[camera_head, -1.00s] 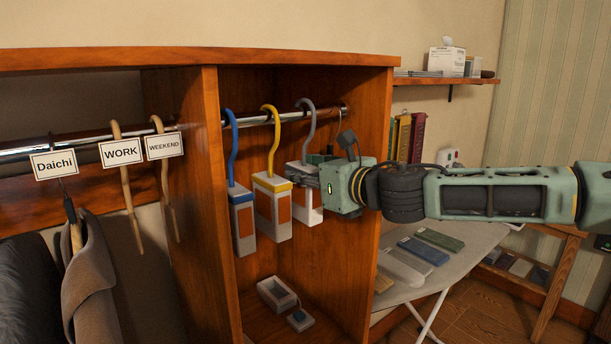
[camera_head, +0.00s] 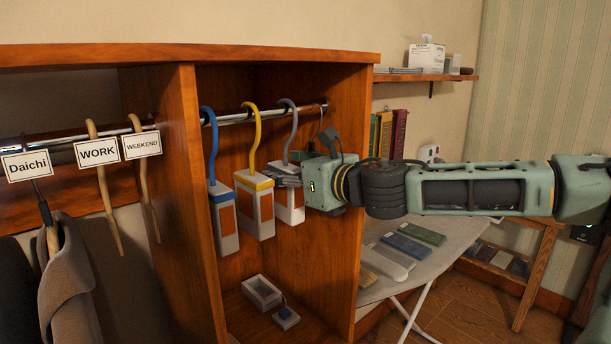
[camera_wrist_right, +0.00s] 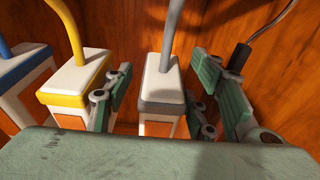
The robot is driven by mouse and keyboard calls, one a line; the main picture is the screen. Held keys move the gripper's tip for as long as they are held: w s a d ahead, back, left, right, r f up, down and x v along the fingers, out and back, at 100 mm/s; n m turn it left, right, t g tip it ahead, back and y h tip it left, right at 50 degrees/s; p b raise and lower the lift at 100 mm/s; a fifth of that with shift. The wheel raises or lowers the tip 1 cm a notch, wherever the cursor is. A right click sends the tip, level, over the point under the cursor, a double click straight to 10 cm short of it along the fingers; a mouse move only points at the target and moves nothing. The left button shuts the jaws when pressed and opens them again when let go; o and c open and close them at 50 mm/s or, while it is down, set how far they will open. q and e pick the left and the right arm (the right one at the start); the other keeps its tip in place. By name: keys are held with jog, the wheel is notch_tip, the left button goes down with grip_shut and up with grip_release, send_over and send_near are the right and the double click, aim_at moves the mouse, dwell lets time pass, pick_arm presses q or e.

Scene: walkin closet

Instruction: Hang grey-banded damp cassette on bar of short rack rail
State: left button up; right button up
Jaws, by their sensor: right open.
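The grey-banded damp cassette (camera_head: 289,205) hangs by its grey hook from the bar (camera_head: 240,118) of the short rack rail, right of the others. It also shows in the right wrist view (camera_wrist_right: 162,92), between the two fingers. My right gripper (camera_head: 290,180) reaches in from the right at the cassette's top. In the wrist view the right gripper (camera_wrist_right: 160,92) is open, one finger on each side of the cassette, with gaps visible. A yellow-banded cassette (camera_head: 254,212) and a blue-banded cassette (camera_head: 224,222) hang to its left. My left gripper is not in view.
The yellow-banded cassette is close to the left finger. Wooden side panels (camera_head: 345,240) bound the compartment. A small open box (camera_head: 262,292) lies on its floor. Left, a longer rail carries tagged hangers and a coat (camera_head: 70,285). An ironing board (camera_head: 430,262) stands right.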

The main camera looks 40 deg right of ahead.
jog(key=s+r, duration=0.1)
jog(key=s, duration=1)
jog(key=shift+s+d+r, duration=0.25)
jog(key=shift+d+r, duration=0.15)
jog(key=shift+d, duration=0.05)
